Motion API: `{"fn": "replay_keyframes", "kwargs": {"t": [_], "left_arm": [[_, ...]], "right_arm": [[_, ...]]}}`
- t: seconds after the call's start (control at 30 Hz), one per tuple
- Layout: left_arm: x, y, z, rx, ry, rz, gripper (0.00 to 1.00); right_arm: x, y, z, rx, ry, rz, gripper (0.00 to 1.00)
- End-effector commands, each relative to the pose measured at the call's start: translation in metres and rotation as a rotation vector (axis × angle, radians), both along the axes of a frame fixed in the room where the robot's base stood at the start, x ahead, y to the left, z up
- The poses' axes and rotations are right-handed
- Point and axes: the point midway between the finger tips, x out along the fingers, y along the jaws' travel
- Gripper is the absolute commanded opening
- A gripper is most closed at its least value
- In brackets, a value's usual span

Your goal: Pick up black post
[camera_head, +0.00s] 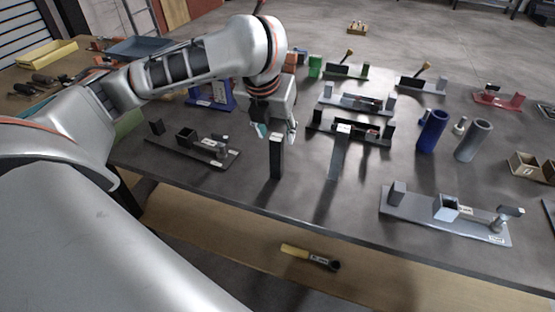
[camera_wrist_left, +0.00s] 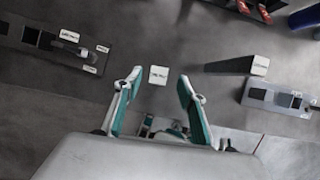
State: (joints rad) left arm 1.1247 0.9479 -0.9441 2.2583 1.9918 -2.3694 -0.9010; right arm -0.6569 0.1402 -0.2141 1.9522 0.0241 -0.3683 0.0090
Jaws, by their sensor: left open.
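A black post (camera_head: 277,158) stands upright near the front of the dark table, with a pale label on its top. In the left wrist view its labelled top (camera_wrist_left: 158,75) lies between the fingers, seen almost from straight above. My left gripper (camera_head: 275,132) is open just above and around the top of this post; I cannot tell whether a finger touches it. The fingers also show in the left wrist view (camera_wrist_left: 157,88), spread apart. My right gripper is not in view.
A dark fixture plate (camera_head: 205,152) lies left of the post. A grey fixture (camera_head: 420,207) lies to the right. The table between post and front edge is clear.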

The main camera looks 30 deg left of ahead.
Motion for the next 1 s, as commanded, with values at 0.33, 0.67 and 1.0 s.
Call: {"fn": "replay_keyframes", "kwargs": {"t": [0.33, 0.67, 1.0], "left_arm": [[0.012, 0.006, -0.035, -0.001, 0.001, 0.0, 0.4], [0.012, 0.006, -0.033, -0.001, 0.0, 0.0, 0.07], [0.012, 0.006, -0.033, -0.001, -0.001, 0.0, 0.0]], "right_arm": [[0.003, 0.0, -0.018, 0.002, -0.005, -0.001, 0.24], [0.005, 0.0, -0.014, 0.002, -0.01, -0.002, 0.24], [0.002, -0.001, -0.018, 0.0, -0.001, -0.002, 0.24]]}}
